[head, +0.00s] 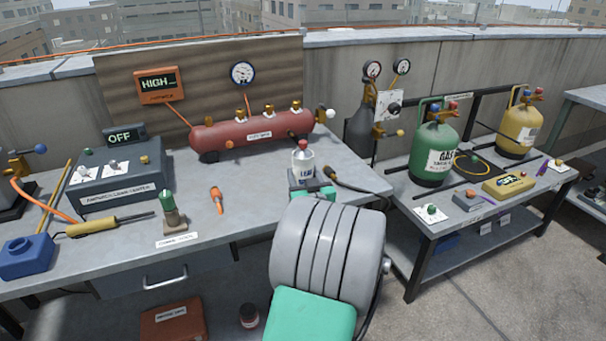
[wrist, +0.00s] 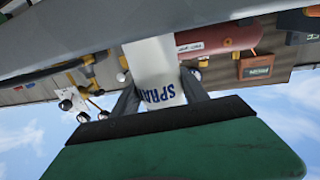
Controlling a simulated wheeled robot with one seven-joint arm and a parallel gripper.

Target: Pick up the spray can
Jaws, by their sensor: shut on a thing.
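The spray can (head: 302,171) is white with a red top and dark label lettering, and it stands above the right part of the workbench in the head view. In the wrist view the spray can (wrist: 152,62) is upside down in the picture, with "SPRA" readable near the jaws. My gripper (head: 311,186) is shut on the can, its dark fingers on either side of it in the wrist view (wrist: 160,92). My arm hides the can's lower part in the head view, so I cannot tell whether its base touches the bench.
A red tank (head: 250,136) lies behind the can. A black-and-yellow torch-like tool (head: 345,183) lies close on its right. An orange-handled tool (head: 216,199) and a small green-topped bottle (head: 172,212) are to the left. A second bench with gas cylinders (head: 434,150) stands right.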

